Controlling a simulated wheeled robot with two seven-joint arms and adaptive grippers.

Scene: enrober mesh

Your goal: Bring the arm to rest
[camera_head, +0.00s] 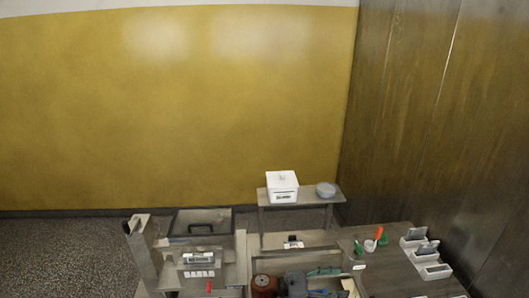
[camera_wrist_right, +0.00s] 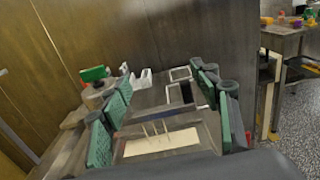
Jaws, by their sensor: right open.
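My right gripper (camera_head: 336,282) is low in the head view, over the front part of the bench, with its two green-padded fingers apart. In the right wrist view the same gripper (camera_wrist_right: 160,96) has one green finger on each side and nothing held between them. Beyond and below the fingers lies a cream board (camera_wrist_right: 162,143) with a few thin pale rods over it; I cannot tell whether the rods touch it. A corner of a cream piece (camera_head: 349,286) also shows beside the gripper in the head view. My left gripper is not in view.
Right of the gripper are white holders (camera_head: 432,271) and a tool with an orange handle (camera_head: 379,231). A small back table (camera_head: 305,197) carries a white box (camera_head: 282,187) and a round grey stack (camera_head: 325,189). An open grey tray (camera_head: 202,222) stands left. Air above the bench is clear.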

